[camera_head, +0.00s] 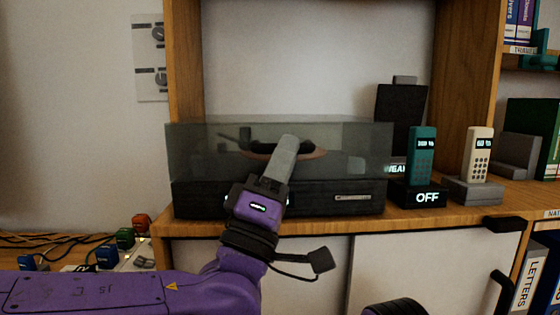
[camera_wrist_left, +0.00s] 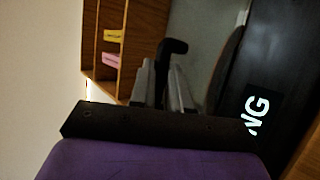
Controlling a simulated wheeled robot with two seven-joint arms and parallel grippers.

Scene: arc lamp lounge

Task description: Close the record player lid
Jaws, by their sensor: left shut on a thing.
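The record player (camera_head: 340,198) is a wide black box on the wooden cabinet. Its smoky see-through lid (camera_head: 355,150) stretches over it; I cannot tell whether a gap remains between lid and base. My left gripper (camera_head: 288,142) reaches in from the front, its grey fingers at the middle of the lid. It is shut on a dark handle-like part (camera_head: 262,147) there. In the left wrist view the fingers (camera_wrist_left: 163,85) close around a black hooked bar (camera_wrist_left: 172,47). The contact itself is partly hidden. My right gripper is not identifiable in view.
To the right stand a teal phone (camera_head: 421,155) on a black base marked OFF and a cream phone (camera_head: 479,155) on a grey base. Cabinet side posts flank the record player. Cables and small coloured blocks (camera_head: 107,256) lie at the left.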

